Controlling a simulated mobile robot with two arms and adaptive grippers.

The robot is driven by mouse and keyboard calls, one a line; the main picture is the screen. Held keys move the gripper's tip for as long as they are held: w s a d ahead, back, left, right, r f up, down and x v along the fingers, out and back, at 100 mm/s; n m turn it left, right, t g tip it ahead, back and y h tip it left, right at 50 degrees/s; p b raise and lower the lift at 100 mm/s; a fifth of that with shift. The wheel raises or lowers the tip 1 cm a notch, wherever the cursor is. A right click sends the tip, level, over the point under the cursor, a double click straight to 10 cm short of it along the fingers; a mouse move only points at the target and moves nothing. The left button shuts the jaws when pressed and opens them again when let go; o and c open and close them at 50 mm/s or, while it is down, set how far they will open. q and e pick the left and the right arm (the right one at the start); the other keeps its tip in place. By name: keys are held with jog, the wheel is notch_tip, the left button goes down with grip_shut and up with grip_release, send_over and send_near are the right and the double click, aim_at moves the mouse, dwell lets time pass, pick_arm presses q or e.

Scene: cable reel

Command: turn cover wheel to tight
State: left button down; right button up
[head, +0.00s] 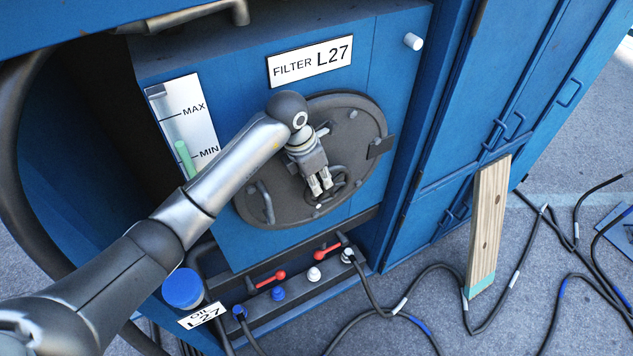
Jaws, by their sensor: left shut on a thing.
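The cover (284,205) is a dark oval plate on the blue front of the filter housing, below the sign FILTER L27. The cover wheel (343,178) is a small dark ring low on the cover, partly hidden behind my left gripper. My left gripper (321,188) points down at the wheel with its fingers shut on it. The arm comes in from the lower left and covers the upper left of the cover. My right gripper is not in view.
A bent handle (265,203) and a hinge block (380,147) sit on the cover. Below is a valve bar with red levers (270,280) and hoses. A level gauge (184,125) is at the left. A wooden plank (487,225) leans at the right, with cables on the ground.

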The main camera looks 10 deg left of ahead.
pick_arm(q)
jog(key=shift+w+d+r+g+y+b, duration=0.1)
jog(key=shift+w+d+g+y+b, duration=0.15)
jog(key=shift+y+b, duration=0.25)
jog(key=shift+w+d+r+g+y+b, duration=0.1)
jog(key=shift+w+g+y+b, duration=0.1)
jog(key=shift+g+y+b, duration=0.25)
jog(key=shift+w+d+r+g+y+b, duration=0.25)
jog(key=shift+g+y+b, duration=0.2)
jog(key=shift+y+b, duration=0.4)
jog(key=shift+w+d+r+g+y+b, duration=0.1)
jog(key=shift+d+g+y+b, duration=0.3)
jog(key=shift+b, duration=0.7)
jog(key=shift+a, duration=0.15)
jog(key=c, duration=1.5)
grip_release()
jog(key=v, duration=1.2)
jog(key=shift+f, duration=0.1)
